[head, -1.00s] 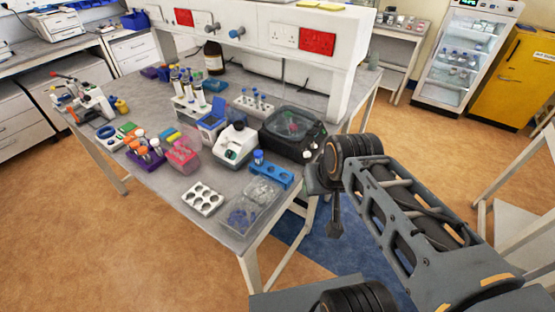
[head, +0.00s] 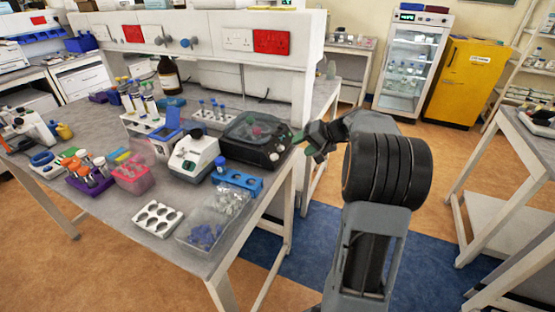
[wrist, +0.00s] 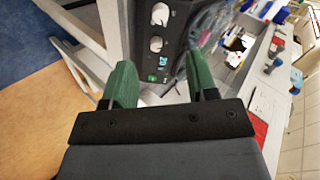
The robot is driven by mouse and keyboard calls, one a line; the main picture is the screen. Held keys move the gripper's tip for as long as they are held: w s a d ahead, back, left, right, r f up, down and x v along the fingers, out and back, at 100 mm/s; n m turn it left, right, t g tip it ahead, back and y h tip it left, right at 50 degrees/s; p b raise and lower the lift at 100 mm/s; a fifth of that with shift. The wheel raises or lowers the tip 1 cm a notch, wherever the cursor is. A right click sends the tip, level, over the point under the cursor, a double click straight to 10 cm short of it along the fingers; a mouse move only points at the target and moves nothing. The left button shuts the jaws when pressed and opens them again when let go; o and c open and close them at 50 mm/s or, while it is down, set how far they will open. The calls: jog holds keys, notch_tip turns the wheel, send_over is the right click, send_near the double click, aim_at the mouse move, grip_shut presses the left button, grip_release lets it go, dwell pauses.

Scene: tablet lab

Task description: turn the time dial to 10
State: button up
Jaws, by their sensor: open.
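The black device (head: 259,140) with a clear lid stands at the right end of the bench. Two white dials (wrist: 160,14) (wrist: 156,43) sit on its panel in the wrist view, above a small lit display (wrist: 163,62) that seems to read 20, and a green button (wrist: 152,78). I cannot read which dial is time. My gripper (head: 304,145) is beside the device's right side in the head view. In the wrist view its green fingers (wrist: 158,60) are open and apart, with the panel seen between them; they hold nothing.
A white rack of tubes (head: 210,117) is behind. Floor to the right of the bench is open.

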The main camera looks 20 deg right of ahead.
aim_at(277, 157)
jog(key=p+x, duration=0.1)
jog(key=x, duration=1.1)
jog(key=shift+a, duration=0.1)
jog(key=c, duration=0.9)
jog(key=shift+f, duration=0.1)
